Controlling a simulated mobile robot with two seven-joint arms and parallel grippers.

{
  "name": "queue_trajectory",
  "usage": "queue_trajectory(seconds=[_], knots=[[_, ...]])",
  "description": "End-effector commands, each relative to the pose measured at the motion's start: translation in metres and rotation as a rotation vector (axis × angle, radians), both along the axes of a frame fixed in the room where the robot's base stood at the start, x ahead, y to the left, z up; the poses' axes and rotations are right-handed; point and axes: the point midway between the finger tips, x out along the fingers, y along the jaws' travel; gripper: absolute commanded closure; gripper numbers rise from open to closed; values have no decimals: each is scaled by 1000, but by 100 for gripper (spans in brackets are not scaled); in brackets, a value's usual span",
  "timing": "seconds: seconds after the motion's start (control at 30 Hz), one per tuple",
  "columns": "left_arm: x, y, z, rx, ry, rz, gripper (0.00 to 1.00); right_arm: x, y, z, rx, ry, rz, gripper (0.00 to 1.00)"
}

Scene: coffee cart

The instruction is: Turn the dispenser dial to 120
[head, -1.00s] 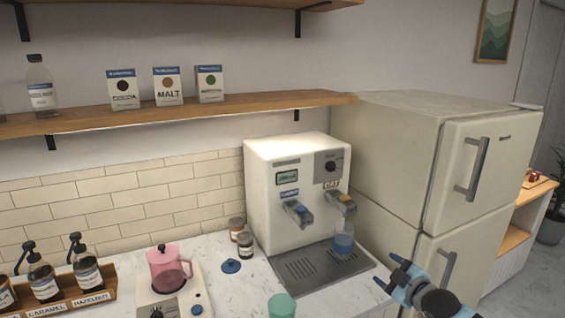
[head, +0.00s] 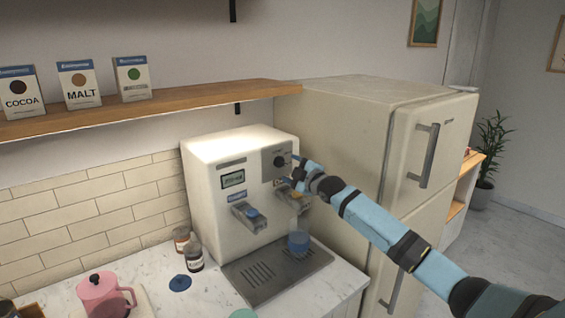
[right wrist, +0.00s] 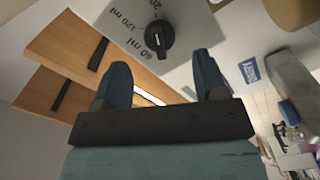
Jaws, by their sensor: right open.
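The dispenser (head: 215,207) is a cream box on the counter. Its black dial (head: 279,161) sits on a grey panel at the upper right of its front. In the right wrist view the dial (right wrist: 159,38) is a round black knob with a raised grip, with printed labels including 60 ml and 120 ml beside it. I cannot tell surely which mark it points to. My right gripper (head: 300,166) is just in front of the dial. Its two blue fingers (right wrist: 162,66) are open and spread, with the dial beyond their tips, apparently not touched. My left gripper is out of view.
A cup of blue liquid (head: 299,241) stands on the drip tray (head: 258,274) under the right spout. A second spout (head: 249,215) sticks out at left. The fridge (head: 365,140) stands close on the right, and a shelf (head: 170,97) runs above left.

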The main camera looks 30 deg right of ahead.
Motion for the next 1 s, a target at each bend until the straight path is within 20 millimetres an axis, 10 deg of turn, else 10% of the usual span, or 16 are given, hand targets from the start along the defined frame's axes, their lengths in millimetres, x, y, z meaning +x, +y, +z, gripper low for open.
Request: queue_trajectory(seconds=[0.3,0.67,0.9,1.0], knots=[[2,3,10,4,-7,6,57,44,3,1,2,0,0,34],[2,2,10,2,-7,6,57,49,4,-1,0,0,0,34],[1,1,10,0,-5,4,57,49,4,-1,0,0,0,82],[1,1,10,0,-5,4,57,49,4,-1,0,0,0,84]])
